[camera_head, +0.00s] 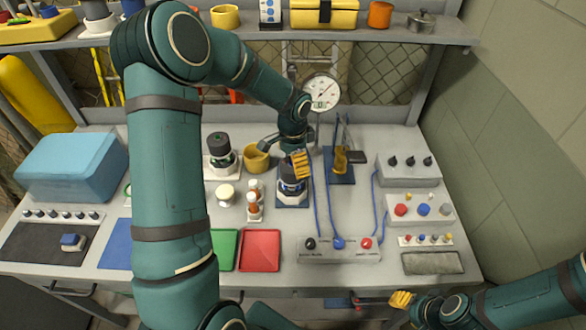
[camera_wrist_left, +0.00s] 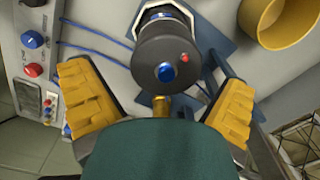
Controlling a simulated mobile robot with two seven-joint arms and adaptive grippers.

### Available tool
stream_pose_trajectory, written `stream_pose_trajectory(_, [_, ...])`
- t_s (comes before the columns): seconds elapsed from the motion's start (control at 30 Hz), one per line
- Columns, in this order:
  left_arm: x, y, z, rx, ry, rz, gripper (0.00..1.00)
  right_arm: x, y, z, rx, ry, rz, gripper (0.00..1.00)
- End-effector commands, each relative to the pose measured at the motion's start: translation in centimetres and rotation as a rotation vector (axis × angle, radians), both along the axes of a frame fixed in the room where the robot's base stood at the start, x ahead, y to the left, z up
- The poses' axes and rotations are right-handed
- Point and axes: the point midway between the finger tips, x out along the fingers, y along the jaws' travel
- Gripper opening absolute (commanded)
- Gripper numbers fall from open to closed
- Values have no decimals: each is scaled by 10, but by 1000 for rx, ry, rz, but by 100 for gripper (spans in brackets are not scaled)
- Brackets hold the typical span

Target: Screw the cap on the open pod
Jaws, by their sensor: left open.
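A dark pod (camera_head: 291,187) stands on a blue base plate (camera_head: 293,202) mid-bench, its top partly hidden by my left gripper (camera_head: 301,165). In the left wrist view, a dark round top with a blue centre and a small red dot (camera_wrist_left: 168,52) lies just beyond and between the yellow fingers of my left gripper (camera_wrist_left: 160,108). The fingers are spread wide and hold nothing. I cannot tell whether that top is a separate cap. Another dark-topped pod (camera_head: 221,150) stands on a white base to the left. My right gripper (camera_head: 402,299) is by the front edge at right, its jaw gap unclear.
Green and red trays (camera_head: 260,250) lie in front. A control box (camera_head: 338,249) with blue cables and a gauge (camera_head: 321,92) are nearby.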

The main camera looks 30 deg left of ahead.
Motion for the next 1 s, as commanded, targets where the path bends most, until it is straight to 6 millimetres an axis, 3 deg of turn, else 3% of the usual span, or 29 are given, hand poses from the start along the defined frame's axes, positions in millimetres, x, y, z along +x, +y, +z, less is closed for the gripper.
stream_pose_trajectory(0.1, [1,0,28,0,-5,0,100,0,0,0,0,0,0,47])
stream_pose_trajectory(0.3, [1,-1,63,0,-2,-1,100,0,0,0,0,0,0,47])
stream_pose_trajectory(0.6, [1,-1,83,-1,1,51,100,0,0,0,0,0,0,47])
stream_pose_trajectory(0.77, [1,0,83,2,4,314,100,0,0,-2,1,0,-1,47])
stream_pose_trajectory(1.0, [2,2,86,7,7,918,100,0,-1,-5,4,0,0,47])
